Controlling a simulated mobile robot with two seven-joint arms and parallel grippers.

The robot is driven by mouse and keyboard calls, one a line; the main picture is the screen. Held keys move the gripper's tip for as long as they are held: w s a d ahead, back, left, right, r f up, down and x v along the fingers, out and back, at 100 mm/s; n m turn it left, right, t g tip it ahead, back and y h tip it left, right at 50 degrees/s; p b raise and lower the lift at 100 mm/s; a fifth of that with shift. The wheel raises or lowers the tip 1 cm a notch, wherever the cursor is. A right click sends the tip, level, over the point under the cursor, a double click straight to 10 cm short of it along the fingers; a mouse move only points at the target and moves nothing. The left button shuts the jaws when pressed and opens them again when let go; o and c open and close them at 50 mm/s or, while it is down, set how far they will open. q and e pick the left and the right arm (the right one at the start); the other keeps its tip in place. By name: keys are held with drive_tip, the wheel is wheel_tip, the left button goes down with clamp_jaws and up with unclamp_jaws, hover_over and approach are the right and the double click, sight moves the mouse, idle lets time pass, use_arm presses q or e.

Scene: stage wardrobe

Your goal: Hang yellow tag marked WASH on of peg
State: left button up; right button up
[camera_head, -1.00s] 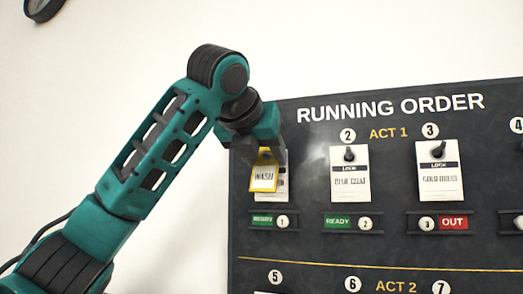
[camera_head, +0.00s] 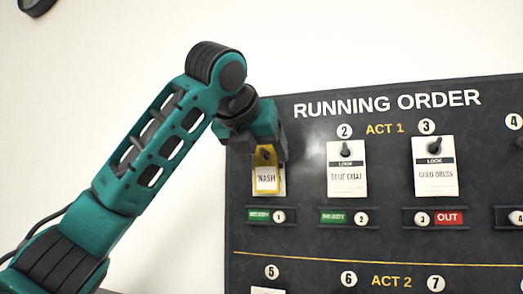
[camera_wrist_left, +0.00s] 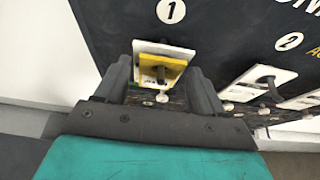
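The yellow tag marked WASH (camera_head: 266,178) hangs upright in front of a white card at place 1 of the dark board. In the left wrist view the yellow tag (camera_wrist_left: 176,64) lies over the white card (camera_wrist_left: 150,47), and a dark peg appears to pass through both. My left gripper (camera_head: 260,148) is at that peg. In the left wrist view its two fingers (camera_wrist_left: 160,88) are apart, one on each side of the tag, with gaps between. In the head view the gripper hides the number and the card's top. My right gripper is not in view.
White cards hang on pegs 2 (camera_head: 347,170) and 3 (camera_head: 435,167) to the right. Below are status strips, including a green READY slider (camera_head: 259,216) under place 1 and a red OUT slider (camera_head: 449,218).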

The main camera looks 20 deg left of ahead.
use_arm(q)
drive_tip(key=shift+o, duration=0.8)
